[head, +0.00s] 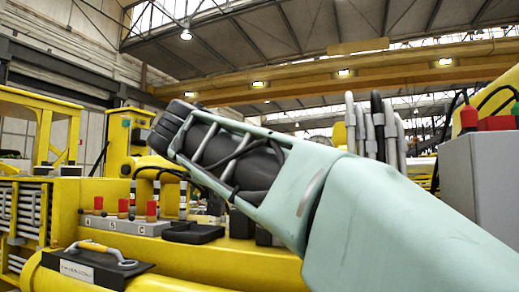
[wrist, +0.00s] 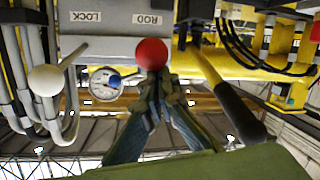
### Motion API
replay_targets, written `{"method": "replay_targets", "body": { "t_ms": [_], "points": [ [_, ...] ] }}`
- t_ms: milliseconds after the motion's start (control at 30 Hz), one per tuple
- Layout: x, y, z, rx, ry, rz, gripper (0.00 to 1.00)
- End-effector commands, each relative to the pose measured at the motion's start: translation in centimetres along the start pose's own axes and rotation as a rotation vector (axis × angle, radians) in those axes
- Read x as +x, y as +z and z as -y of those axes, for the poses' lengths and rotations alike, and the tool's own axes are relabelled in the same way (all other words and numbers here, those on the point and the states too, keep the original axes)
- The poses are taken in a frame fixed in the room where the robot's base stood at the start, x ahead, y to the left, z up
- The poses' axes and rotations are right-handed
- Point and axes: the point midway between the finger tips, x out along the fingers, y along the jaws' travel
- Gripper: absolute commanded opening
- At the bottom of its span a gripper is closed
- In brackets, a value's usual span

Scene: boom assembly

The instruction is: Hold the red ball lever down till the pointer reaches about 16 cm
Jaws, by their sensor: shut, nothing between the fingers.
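The red ball lever (wrist: 151,53) shows in the wrist view, at the edge of a grey panel with an upside-down label "ROD". My gripper (wrist: 158,82) is shut and empty, with its fingertips right at the ball's lower side. I cannot tell whether they press on it. The lever's stem is hidden. A small round gauge (wrist: 105,84) with a white face and a blue part is left of the ball. Its reading is too small to make out, and I cannot tell whether it is the task's pointer. My gripper is not visible in the head view.
A white ball lever (wrist: 46,80) stands left of the gauge, by the "LOCK" label (wrist: 87,17) and grey pipes. A black-gripped yellow handle (wrist: 240,113) is close on the right. In the head view, red-knobbed levers (head: 151,209) stand on yellow machinery at left.

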Motion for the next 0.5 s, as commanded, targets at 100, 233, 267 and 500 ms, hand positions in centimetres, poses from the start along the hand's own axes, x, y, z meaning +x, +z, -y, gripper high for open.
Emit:
{"method": "replay_targets", "body": {
  "t_ms": [100,233,267,500],
  "points": [
    [-0.4,-1.8,-0.5,0.003,-0.002,-0.006,0.00],
    [-0.8,-3.6,-1.0,0.004,-0.003,-0.011,0.00],
    [-0.9,-3.9,-1.1,0.004,-0.002,-0.012,0.00],
    [-1.4,-6.3,-1.9,0.004,-0.003,-0.018,0.00]
  ]
}}
